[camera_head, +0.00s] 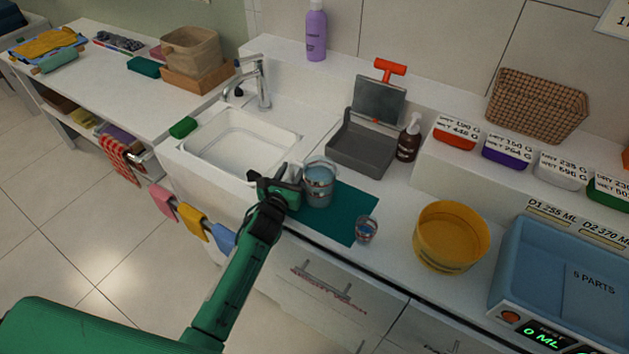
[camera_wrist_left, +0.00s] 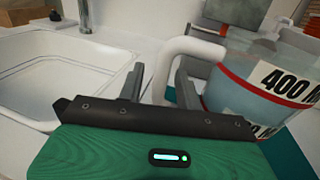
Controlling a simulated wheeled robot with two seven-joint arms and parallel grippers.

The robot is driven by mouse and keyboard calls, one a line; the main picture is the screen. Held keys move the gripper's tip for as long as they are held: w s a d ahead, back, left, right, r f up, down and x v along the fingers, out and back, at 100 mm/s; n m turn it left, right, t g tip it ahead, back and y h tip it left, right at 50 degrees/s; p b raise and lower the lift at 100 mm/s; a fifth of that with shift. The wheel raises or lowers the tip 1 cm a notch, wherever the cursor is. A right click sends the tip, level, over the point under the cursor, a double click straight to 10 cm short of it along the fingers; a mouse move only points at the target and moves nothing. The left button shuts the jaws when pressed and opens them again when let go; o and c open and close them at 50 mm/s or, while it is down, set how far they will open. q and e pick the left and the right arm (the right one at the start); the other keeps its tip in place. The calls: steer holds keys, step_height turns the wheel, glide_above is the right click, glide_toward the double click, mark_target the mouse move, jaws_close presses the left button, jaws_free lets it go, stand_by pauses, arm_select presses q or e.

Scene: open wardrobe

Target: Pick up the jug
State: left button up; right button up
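The jug (camera_head: 318,184) is a clear measuring jug with bluish contents and a red line, upright on a teal mat (camera_head: 347,209) beside the sink. In the left wrist view the jug (camera_wrist_left: 262,88) shows a "400" label and a pale handle (camera_wrist_left: 172,62). My left gripper (camera_head: 286,184) is at the jug's handle side, left of its body. In the left wrist view my left gripper (camera_wrist_left: 160,82) is open, with the handle between its fingers and a gap beside the left finger. My right gripper is not in view.
A small glass (camera_head: 366,229) stands at the mat's front right corner. The white sink (camera_head: 205,166) and tap (camera_head: 262,82) are left of the jug. A grey open box (camera_head: 361,148) and dark bottle (camera_head: 409,139) stand behind. A yellow tub (camera_head: 420,248) is to the right.

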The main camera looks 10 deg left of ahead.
arm_select(q)
jaws_close()
steer(key=shift+r, duration=0.1)
step_height(320, 180, up, 20)
stand_by(0.6)
